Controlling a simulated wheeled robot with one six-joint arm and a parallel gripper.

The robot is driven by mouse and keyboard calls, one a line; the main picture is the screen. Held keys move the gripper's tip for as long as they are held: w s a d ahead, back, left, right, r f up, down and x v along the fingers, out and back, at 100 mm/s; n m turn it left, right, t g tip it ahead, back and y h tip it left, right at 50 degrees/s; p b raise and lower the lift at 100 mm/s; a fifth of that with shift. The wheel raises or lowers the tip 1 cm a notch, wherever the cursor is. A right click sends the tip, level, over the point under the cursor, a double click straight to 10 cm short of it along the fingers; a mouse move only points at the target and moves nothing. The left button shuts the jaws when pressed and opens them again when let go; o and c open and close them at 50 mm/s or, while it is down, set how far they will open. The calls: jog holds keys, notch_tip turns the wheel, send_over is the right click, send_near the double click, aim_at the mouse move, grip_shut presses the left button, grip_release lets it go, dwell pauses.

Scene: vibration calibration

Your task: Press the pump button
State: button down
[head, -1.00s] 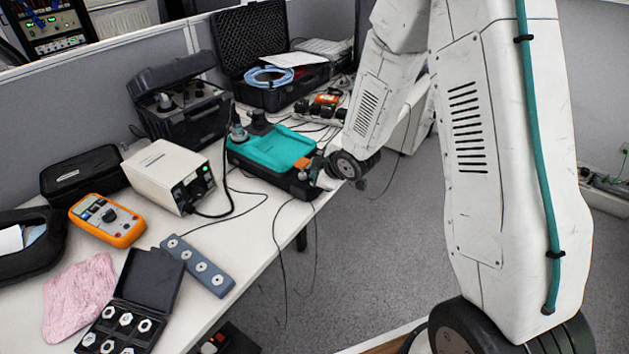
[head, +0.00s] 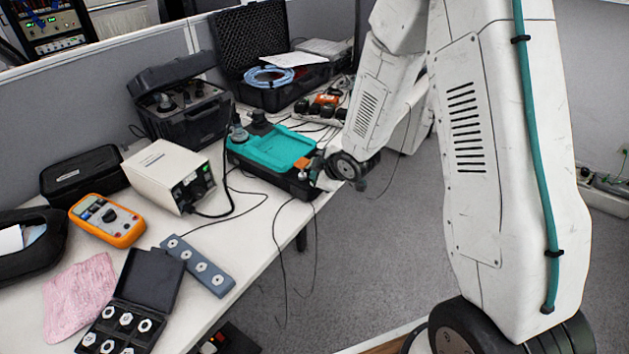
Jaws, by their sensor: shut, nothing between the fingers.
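A teal-topped black unit (head: 268,148) lies on the white bench near its right edge, with a small orange part (head: 302,163) at its right end. My gripper (head: 316,168) is at that right end, very close to the orange part. It is small in view and its fingers are shut with nothing between them. I cannot tell whether it touches the unit. No button marked as the pump button can be made out; the end of the unit beside the gripper is partly hidden by my wrist.
A white box with cables (head: 160,165), an orange multimeter (head: 105,220) and a grey block with several round sockets (head: 198,265) lie to the left. Open black cases (head: 185,115) stand behind. Cables hang over the bench's front edge.

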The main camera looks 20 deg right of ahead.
jog(key=shift+f, duration=0.3)
jog(key=shift+r, duration=0.5)
notch_tip(320, 180, up, 6)
dwell(0.8)
